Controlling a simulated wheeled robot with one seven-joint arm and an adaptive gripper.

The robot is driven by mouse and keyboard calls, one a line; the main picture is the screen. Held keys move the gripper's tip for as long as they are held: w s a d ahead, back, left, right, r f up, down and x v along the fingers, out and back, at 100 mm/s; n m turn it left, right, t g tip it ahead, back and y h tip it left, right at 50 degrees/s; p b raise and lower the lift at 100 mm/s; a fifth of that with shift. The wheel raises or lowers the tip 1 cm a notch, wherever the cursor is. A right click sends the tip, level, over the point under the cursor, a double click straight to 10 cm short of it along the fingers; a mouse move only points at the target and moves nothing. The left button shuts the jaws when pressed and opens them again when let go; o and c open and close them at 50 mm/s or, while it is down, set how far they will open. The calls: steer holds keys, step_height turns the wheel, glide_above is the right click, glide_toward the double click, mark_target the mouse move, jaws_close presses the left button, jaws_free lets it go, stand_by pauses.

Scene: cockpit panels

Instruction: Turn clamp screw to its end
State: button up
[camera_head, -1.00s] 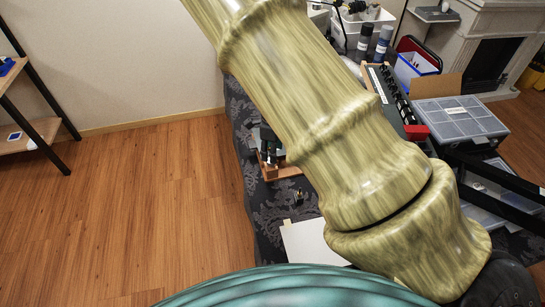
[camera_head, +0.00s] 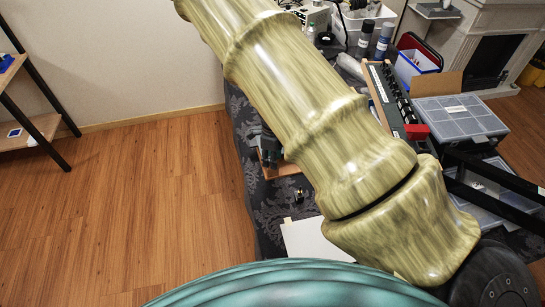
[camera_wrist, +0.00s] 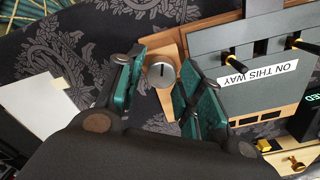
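In the wrist view, a round silver knob (camera_wrist: 161,76) with a dark slot line sits on a wooden board (camera_wrist: 178,52). It is the likeliest clamp screw, but I cannot be sure. My gripper (camera_wrist: 160,68) is open, with its teal-padded fingers on either side of the knob. I see a gap on both sides and no clear contact. Brass-coloured screws (camera_wrist: 295,163) show at the lower right, clear of the fingers. In the head view my own arm hides the gripper and the knob; only part of the wooden board (camera_head: 283,170) shows.
A grey panel (camera_wrist: 235,105) labelled "ON THIS WAY", with black-and-brass levers (camera_wrist: 233,62), stands close to the right finger. White paper (camera_wrist: 38,110) lies on the dark patterned cloth (camera_wrist: 75,45) at left. In the head view, a grey organiser case (camera_head: 460,117) and black-red rack (camera_head: 398,100) stand at right.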

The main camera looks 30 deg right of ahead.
steer(key=shift+w+f, duration=0.1)
steer(key=c, duration=0.5)
steer(key=shift+c, duration=0.2)
steer(key=shift+n, duration=0.4)
steer(key=n+b, duration=0.1)
steer(key=n, duration=0.3)
steer(key=shift+n+b, duration=0.3)
steer(key=n, duration=0.4)
steer(key=shift+n+b, duration=0.3)
steer(key=n+b, duration=0.1)
steer(key=n, duration=1)
steer(key=shift+n, duration=0.4)
